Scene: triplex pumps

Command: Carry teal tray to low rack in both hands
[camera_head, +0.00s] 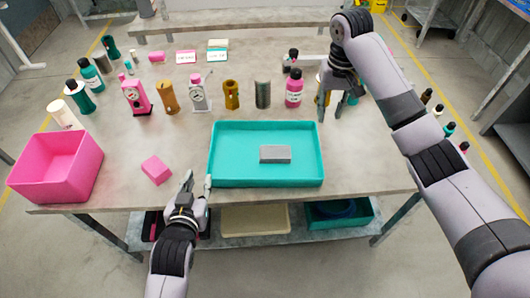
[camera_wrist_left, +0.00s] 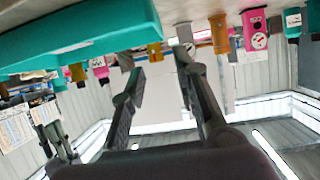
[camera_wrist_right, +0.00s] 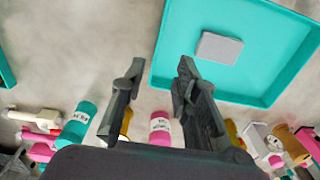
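The teal tray (camera_head: 226,180) lies flat on the workbench, with a grey block (camera_head: 275,154) inside it. My left gripper (camera_head: 199,184) is open beside the tray's front left corner; in the left wrist view (camera_wrist_left: 155,70) its fingers are apart, with the teal tray (camera_wrist_left: 80,40) at upper left. My right gripper (camera_head: 338,106) is above the bench behind the tray's back right corner. In the right wrist view (camera_wrist_right: 158,75) its fingers are apart and empty, with the tray (camera_wrist_right: 175,60) at upper right.
A pink bin (camera_head: 75,185) and a pink block (camera_head: 156,169) are left of the tray. Bottles and pump parts, including a pink bottle (camera_head: 293,88), line the bench behind it. A lower shelf (camera_head: 290,222) under the bench holds a beige tray (camera_head: 255,219) and a teal bin (camera_head: 340,213).

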